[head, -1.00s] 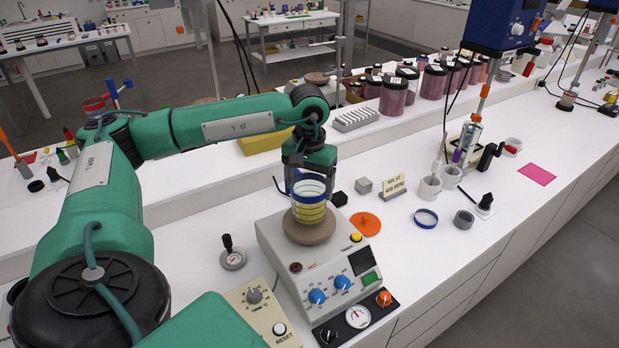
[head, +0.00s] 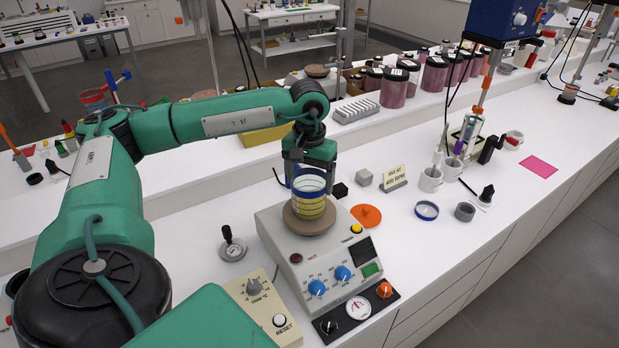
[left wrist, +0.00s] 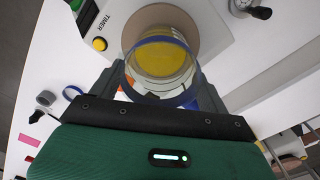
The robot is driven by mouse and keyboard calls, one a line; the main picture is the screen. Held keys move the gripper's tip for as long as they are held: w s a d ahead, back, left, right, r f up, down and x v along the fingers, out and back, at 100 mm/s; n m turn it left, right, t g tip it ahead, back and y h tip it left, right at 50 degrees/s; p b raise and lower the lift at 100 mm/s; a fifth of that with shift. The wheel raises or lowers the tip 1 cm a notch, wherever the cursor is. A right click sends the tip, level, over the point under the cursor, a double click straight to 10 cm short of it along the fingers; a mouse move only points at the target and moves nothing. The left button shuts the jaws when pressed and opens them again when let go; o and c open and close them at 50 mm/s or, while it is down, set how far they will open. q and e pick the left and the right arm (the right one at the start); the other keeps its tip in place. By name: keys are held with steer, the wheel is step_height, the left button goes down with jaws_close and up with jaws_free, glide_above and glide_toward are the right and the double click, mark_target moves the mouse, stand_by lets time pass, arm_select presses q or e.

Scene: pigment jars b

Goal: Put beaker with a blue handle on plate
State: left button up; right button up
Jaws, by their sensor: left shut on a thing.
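The beaker (head: 309,196) is clear with a blue rim, a blue handle and yellow contents. It is upright at the round brown plate (head: 300,224) on top of the white hotplate unit (head: 285,246). In the left wrist view the beaker (left wrist: 160,64) is between my fingers, with the plate (left wrist: 136,22) behind its base. My left gripper (head: 309,172) is shut on the beaker from behind. Whether the base touches the plate or is slightly above it, I cannot tell. My right gripper is not in view.
An orange disc (head: 366,215), a small black block (head: 340,190), a grey cube (head: 364,177) and a sign (head: 394,177) stand close to the right. Mugs (head: 429,180) and a blue ring (head: 426,210) are farther right.

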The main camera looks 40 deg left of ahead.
arm_select(q)
steer(key=shift+f, duration=0.1)
steer(key=o, duration=1.3)
steer(key=shift+r, duration=0.35)
steer(key=shift+r+b, duration=1.3)
steer(key=shift+r, duration=5.3)
steer(key=shift+f, duration=0.1)
